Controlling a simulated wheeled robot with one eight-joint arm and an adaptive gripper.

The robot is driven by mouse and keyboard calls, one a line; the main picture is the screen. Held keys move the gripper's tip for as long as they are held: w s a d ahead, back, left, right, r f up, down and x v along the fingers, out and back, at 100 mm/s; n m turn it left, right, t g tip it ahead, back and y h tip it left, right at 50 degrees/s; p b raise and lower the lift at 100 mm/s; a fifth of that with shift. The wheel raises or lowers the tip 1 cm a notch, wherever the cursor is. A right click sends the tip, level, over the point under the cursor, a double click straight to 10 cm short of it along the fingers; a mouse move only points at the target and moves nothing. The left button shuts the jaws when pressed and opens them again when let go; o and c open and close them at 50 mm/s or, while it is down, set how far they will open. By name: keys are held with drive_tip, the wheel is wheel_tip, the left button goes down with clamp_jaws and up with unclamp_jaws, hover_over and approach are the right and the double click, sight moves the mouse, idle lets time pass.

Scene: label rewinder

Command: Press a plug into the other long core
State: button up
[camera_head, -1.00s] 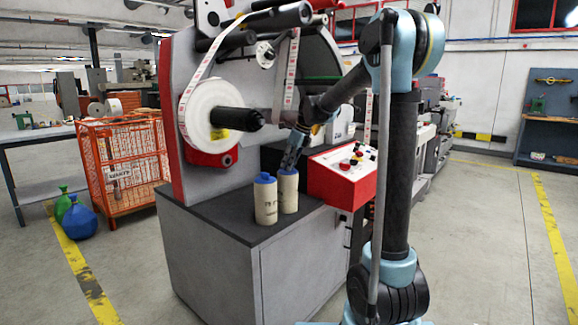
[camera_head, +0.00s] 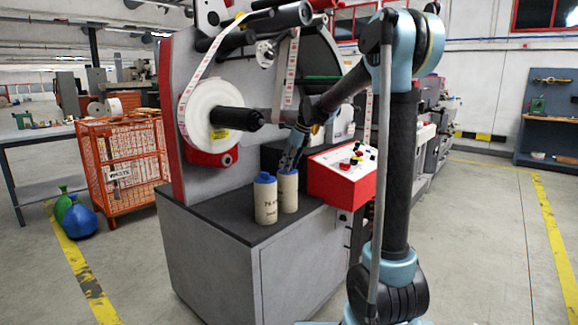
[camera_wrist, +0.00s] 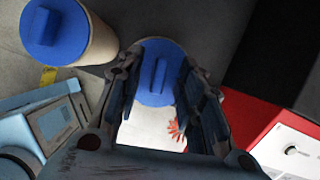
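Two cream long cores stand upright side by side on the dark top of the machine cabinet. The left core (camera_head: 265,205) has a blue plug (camera_head: 264,178) in its top, which also shows in the wrist view (camera_wrist: 55,30). The right core (camera_head: 288,193) has a blue plug at its top, seen in the wrist view (camera_wrist: 158,75) as a disc with a raised tab. My gripper (camera_wrist: 160,62) is over this plug, one finger on each side, with gaps between the fingers and the tab. Whether the fingertips touch the disc's edge, and how deep the plug sits, I cannot tell.
A red control box (camera_head: 335,183) with buttons stands close to the right of the cores. The label roll (camera_head: 205,110) and its dark spindle (camera_head: 235,118) are behind and above them. The cabinet top (camera_head: 225,212) is bare to the left. An orange wire crate (camera_head: 120,165) stands on the floor.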

drive_tip(key=v, duration=1.1)
drive_tip(key=s+d+f+n+h, duration=0.1)
drive_tip(key=s+d+f+n, duration=0.4)
drive_tip(key=s, duration=0.5)
drive_tip(key=s+d+f+n+h, duration=0.1)
drive_tip(key=s+d+f+n, duration=0.2)
drive_tip(key=s+d+n, duration=0.45)
drive_tip(key=s+d+f+n+h, duration=0.1)
drive_tip(key=s+d+f+n, duration=0.2)
drive_tip(key=s+f, duration=0.6)
drive_tip(key=s+d+f+n+h, duration=0.1)
drive_tip(key=s+d+f+n, duration=0.2)
drive_tip(key=s+f+n, duration=0.5)
drive_tip(key=s+f, duration=0.2)
drive_tip(key=s, duration=0.2)
drive_tip(key=shift+d, duration=0.35)
drive_tip(key=shift+s, duration=0.1)
drive_tip(key=shift+w+f, duration=0.2)
drive_tip(key=shift+w, duration=0.25)
